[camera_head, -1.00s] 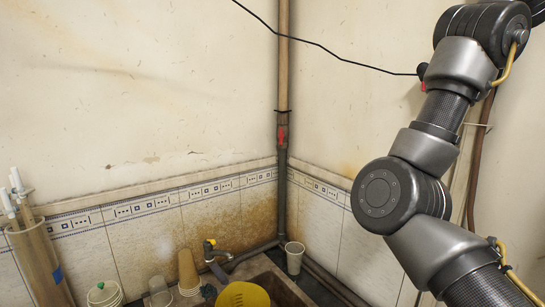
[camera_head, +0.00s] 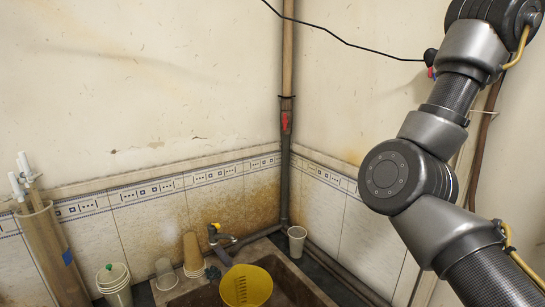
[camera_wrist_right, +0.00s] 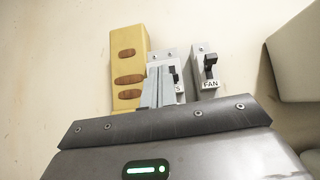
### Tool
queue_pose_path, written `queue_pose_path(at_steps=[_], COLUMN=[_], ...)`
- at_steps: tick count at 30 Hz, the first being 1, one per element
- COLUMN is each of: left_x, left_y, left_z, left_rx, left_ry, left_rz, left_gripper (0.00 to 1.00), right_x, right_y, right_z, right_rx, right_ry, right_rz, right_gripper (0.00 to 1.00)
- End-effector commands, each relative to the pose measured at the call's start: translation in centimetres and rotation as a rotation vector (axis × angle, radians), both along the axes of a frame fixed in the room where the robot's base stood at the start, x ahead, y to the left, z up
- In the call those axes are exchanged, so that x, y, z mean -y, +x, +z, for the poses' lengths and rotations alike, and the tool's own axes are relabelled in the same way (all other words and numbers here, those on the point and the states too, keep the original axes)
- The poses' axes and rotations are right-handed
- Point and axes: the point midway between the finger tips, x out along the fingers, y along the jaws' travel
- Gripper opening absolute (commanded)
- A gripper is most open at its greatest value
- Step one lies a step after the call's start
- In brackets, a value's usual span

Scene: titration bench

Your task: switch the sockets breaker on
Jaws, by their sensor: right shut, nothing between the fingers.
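In the right wrist view my right gripper (camera_wrist_right: 158,88) is shut and empty. Its fingertips are in front of a grey breaker (camera_wrist_right: 164,54) and cover much of it. Part of a dark lever and the last letter of its label, an S, show beside the fingers. I cannot tell the lever's position or whether the fingers touch it. The breaker marked FAN (camera_wrist_right: 198,64), with a black lever, is just to the right. In the head view my right arm rises out of the top right; its gripper is out of frame. My left gripper is not in view.
A yellow block with brown oval parts (camera_wrist_right: 126,50) is left of the breakers. A grey box-like shape (camera_wrist_right: 295,55) is at the right. In the head view a sink with a yellow bucket (camera_head: 246,286), cups (camera_head: 297,241) and a pipe (camera_head: 285,190) fill the corner.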

Motion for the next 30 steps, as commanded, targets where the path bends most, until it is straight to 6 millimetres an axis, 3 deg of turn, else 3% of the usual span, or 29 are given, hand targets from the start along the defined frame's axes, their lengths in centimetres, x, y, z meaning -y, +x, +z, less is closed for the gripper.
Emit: queue_pose_path(at_steps=[15,30], left_x=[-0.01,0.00], left_y=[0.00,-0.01], left_z=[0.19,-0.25], left_rx=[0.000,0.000], left_ry=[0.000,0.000], left_rz=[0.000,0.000], left_gripper=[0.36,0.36], right_x=[1.07,0.56], right_y=[0.76,0.41], right_z=[-0.48,-0.65], right_rx=[-0.010,-0.009], right_ry=[0.012,0.014], right_rz=[0.001,0.001], right_gripper=[0.00,0.00])
